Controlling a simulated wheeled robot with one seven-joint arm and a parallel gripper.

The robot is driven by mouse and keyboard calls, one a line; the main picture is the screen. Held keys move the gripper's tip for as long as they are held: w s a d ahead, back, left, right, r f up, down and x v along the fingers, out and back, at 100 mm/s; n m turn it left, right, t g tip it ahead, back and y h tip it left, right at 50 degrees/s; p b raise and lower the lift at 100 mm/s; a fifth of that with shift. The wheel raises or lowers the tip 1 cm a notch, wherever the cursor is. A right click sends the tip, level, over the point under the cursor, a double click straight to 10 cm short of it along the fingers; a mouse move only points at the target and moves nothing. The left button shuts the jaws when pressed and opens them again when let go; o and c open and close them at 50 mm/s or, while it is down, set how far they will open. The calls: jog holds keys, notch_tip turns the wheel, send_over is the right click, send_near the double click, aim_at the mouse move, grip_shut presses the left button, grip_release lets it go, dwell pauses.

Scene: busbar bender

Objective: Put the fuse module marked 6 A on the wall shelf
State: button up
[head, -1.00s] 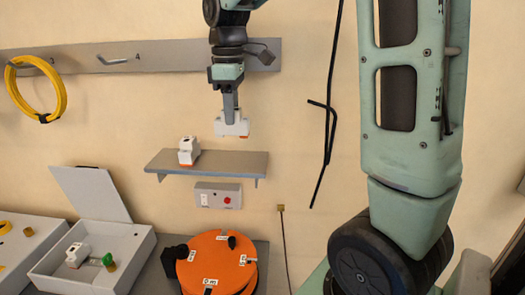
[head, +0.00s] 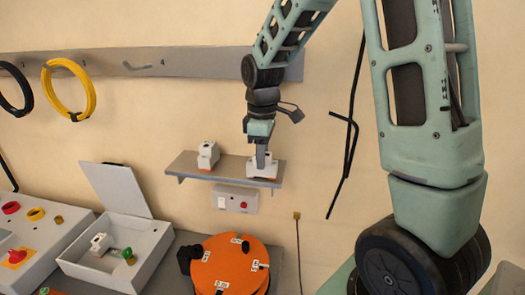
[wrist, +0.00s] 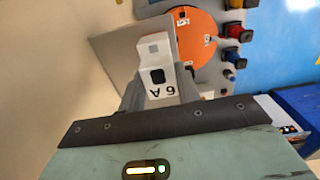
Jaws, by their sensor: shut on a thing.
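My gripper (head: 261,160) is shut on a white fuse module (head: 264,171) with orange at its lower edge. In the wrist view the held module (wrist: 158,70) shows the mark 6 A, upside down in the picture. In the head view it is at the right part of the grey wall shelf (head: 229,176), at the height of the shelf top. I cannot tell whether it touches the shelf. Another white fuse module (head: 208,154) stands on the shelf to its left, a small gap apart.
An orange round thing (head: 230,264) sits on the bench, right of an open grey box (head: 117,245) holding a white module. A rail with hooks and a yellow coil (head: 70,90) runs above.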

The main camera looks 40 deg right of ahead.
jog(key=shift+f, duration=0.15)
jog(key=o, duration=1.1)
jog(key=shift+c, duration=0.2)
notch_tip(320, 180, up, 12)
jog(key=b, duration=0.3)
jog(key=s+a+f, duration=0.3)
jog(key=a+f, duration=0.1)
jog(key=a, duration=0.5)
jog(key=s+a+f, duration=0.3)
jog(key=a+f, duration=0.1)
jog(key=a, duration=0.5)
jog(key=s+a+f, duration=0.3)
jog(key=s+a, duration=0.1)
jog(key=s, duration=0.4)
jog(key=s+a+f, duration=0.4)
jog(key=s, duration=0.4)
jog(key=shift+a+f+y, duration=0.2)
jog(key=shift+f+y, duration=0.1)
